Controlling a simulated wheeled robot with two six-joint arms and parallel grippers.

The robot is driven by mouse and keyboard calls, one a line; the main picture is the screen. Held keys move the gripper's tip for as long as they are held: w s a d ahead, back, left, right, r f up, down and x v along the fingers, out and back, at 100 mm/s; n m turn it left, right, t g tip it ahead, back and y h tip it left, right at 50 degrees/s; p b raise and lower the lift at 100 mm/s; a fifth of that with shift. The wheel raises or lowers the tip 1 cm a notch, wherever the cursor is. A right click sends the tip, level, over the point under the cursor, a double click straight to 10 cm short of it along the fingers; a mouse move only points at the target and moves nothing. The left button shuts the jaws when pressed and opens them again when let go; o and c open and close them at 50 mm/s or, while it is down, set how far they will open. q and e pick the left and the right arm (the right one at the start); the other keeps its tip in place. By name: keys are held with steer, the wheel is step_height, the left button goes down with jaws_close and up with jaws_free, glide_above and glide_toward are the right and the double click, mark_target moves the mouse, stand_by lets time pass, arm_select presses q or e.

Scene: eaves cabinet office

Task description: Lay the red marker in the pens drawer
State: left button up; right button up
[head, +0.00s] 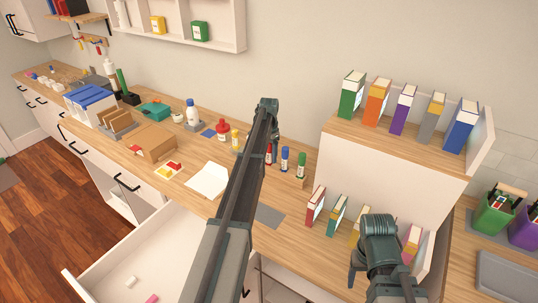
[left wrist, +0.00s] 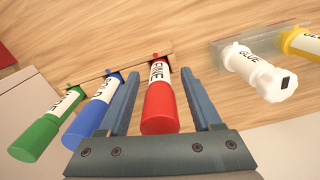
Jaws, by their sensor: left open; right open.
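The red marker (left wrist: 157,100) stands in a small wooden holder beside a blue and a green marker. It also shows in the head view (head: 268,154), just right of my left arm. My left gripper (left wrist: 160,74) is open, with one finger on each side of the red marker and visible gaps. In the head view my left arm hides most of that gripper. An open white drawer (head: 150,252) is at the lower left, with a white and a pink piece inside; no label is readable. My right gripper (head: 356,268) is open, mostly hidden by its wrist, near the small books.
The blue marker (left wrist: 96,112) and green marker (left wrist: 48,127) are close left of the left fingers. White paper (head: 208,179) and a cardboard box (head: 154,143) are on the counter. A book riser (head: 375,170) stands at right.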

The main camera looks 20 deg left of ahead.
arm_select(q)
step_height(320, 180, up, 12)
steer(key=p, duration=1.1)
steer(key=shift+r, duration=0.15)
